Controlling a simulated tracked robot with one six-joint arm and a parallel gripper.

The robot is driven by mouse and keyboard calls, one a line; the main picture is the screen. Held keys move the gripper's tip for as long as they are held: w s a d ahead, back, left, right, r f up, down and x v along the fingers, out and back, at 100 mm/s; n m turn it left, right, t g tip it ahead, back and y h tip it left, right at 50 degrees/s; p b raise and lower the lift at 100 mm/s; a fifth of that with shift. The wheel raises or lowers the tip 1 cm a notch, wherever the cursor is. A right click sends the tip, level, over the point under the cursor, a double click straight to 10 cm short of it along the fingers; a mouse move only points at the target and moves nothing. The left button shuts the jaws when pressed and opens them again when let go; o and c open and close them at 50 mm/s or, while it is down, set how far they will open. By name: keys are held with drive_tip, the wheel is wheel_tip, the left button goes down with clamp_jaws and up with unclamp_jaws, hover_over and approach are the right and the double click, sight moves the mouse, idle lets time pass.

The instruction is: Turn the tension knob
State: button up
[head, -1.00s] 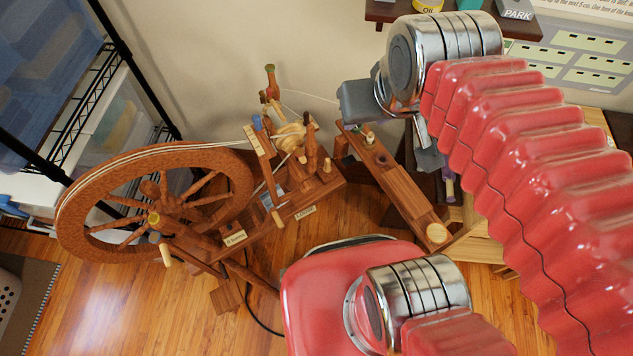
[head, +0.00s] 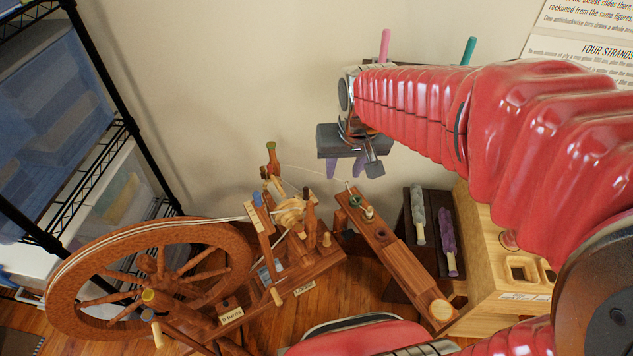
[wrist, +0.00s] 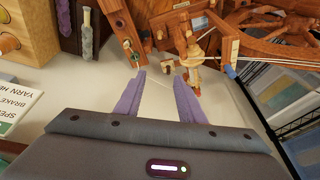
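The wooden spinning wheel stands at lower left in the head view, its large drive wheel (head: 215,240) at left and its flyer and bobbin (head: 290,213) at the right end. A pale peg knob (head: 276,297) sticks out of the bench front, and another (head: 157,335) lies lower left. My gripper (head: 345,167) is above and right of the flyer in the head picture. In the wrist view its purple fingers (wrist: 160,78) are apart with nothing between.
A wooden arm-like board (head: 385,245) with a round disc end stands right of the wheel. A dark rack (head: 432,285) holds fuzzy sticks, beside a pale wooden box (head: 505,270). A wire shelf (head: 125,130) with bins stands at left.

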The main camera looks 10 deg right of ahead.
drive_tip(key=w+f+g, duration=0.1)
drive_tip(key=w+f, duration=0.5)
drive_tip(key=f, duration=0.2)
drive_tip(key=m+g, duration=0.2)
drive_tip(key=g, duration=0.1)
hover_over(327, 234)
wheel_tip(327, 234, down, 25)
drive_tip(key=shift+f, duration=0.25)
drive_tip(key=shift+f, duration=0.1)
drive_tip(key=shift+f, duration=6.8)
drive_tip(key=shift+c, duration=0.6)
clamp_jaws()
